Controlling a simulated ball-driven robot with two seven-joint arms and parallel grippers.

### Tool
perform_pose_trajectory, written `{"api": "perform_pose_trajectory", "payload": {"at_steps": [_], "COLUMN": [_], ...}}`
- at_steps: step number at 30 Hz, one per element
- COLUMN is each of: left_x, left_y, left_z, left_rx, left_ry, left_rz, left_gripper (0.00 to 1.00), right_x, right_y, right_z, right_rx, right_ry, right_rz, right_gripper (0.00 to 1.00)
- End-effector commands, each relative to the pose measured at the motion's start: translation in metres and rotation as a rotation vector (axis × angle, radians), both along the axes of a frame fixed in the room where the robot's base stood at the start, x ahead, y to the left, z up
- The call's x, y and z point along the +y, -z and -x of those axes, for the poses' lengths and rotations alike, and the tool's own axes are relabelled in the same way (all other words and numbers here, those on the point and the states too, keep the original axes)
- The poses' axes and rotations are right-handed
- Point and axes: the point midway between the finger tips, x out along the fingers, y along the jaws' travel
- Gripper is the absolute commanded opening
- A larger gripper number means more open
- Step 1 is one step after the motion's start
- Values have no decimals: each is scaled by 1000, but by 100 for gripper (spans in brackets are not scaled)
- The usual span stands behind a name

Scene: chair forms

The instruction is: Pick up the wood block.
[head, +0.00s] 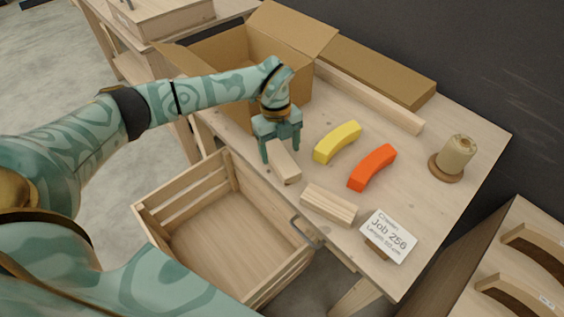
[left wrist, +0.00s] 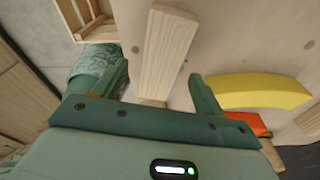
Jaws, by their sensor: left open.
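A pale wood block (head: 284,165) lies on the workbench under my left gripper. My left gripper (head: 281,152) is open, pointing down, with its fingers on either side of the block's far end. In the left wrist view the block (left wrist: 168,45) runs between the two fingers of the gripper (left wrist: 159,73), with gaps visible at both sides. A second wood block (head: 328,205), with visible grain, lies nearer the bench's front edge. My right gripper is not in view.
A yellow curved piece (head: 337,142) and an orange one (head: 372,167) lie to the right. An open cardboard box (head: 292,62) stands behind the gripper. A job card (head: 388,236), a twine spool (head: 456,154) and a long wood strip (head: 372,98) are on the bench. A slatted crate (head: 150,212) stands below.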

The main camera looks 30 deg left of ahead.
Motion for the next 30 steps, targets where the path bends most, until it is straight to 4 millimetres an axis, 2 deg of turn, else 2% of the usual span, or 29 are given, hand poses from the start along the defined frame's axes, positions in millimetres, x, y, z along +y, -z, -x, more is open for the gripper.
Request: {"api": "perform_pose_trajectory", "payload": {"at_steps": [1,3,10,11,15,16,25,30], "left_x": [-2,-3,-3,-3,-3,-3,-3,-3], "left_y": [13,22,22,22,22,22,21,9], "left_z": [1,2,2,2,2,2,1,1], "left_rx": [4,3,-1,-1,-1,-1,-2,-4], "left_ry": [0,1,1,1,1,1,1,1], "left_rz": [0,1,1,1,1,1,0,-1], "left_gripper": [71,71,71,65,26,20,20,20], "right_x": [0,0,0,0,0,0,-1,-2], "right_y": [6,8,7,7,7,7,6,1], "right_z": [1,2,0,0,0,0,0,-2], "right_rx": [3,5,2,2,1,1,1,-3], "right_ry": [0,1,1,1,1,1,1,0], "right_rz": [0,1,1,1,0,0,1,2], "right_gripper": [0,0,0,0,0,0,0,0]}}
